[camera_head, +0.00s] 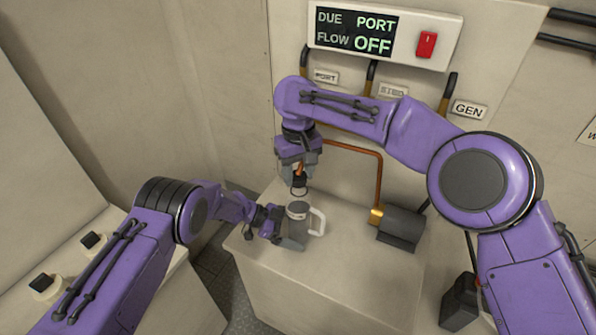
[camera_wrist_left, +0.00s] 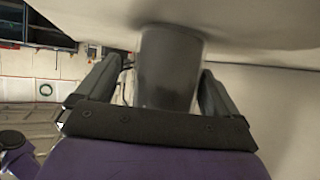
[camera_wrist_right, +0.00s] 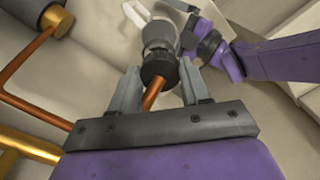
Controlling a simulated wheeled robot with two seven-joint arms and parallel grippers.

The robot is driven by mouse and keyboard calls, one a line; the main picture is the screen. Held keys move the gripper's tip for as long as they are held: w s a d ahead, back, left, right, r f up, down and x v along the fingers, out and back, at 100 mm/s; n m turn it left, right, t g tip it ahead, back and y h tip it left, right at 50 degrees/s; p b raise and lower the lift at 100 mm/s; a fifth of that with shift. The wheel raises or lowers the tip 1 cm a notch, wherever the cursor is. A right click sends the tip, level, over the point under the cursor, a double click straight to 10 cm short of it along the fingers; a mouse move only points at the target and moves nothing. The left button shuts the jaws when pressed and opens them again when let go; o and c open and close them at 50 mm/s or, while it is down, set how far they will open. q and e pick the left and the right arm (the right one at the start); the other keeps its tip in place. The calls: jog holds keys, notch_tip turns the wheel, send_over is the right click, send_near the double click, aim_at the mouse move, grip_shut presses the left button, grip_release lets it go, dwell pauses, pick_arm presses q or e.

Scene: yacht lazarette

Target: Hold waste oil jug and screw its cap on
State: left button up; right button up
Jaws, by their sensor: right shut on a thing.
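The waste oil jug (camera_head: 297,228) is a grey container with a white handle on its right, upright on the pale bench. My left gripper (camera_head: 271,222) is at its left side. In the left wrist view the dark jug body (camera_wrist_left: 170,72) lies between the spread fingers (camera_wrist_left: 160,85), with a gap showing at the left finger. In the right wrist view the cap (camera_wrist_right: 160,67) is in line with the jug's neck; an orange-brown piece shows between the fingers. Whether cap and neck touch is unclear.
A copper pipe (camera_head: 352,148) runs down to a dark box with a brass fitting (camera_head: 398,228) on the bench right of the jug. The wall panel (camera_head: 385,35) reads "DUE PORT, FLOW OFF" and has a red switch. The front right of the bench top is clear.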

pick_arm(q)
jog(key=shift+x, duration=1.15)
jog(key=shift+c, duration=0.2)
jog(key=c, duration=0.7)
jog(key=o, duration=0.9)
jog(key=shift+c, duration=0.2)
jog(key=shift+a, duration=0.1)
jog(key=shift+a+r, duration=0.4)
jog(key=shift+a, duration=0.2)
jog(key=shift+d+f, duration=0.1)
jog(key=shift+d+f, duration=0.3)
jog(key=shift+d, duration=0.25)
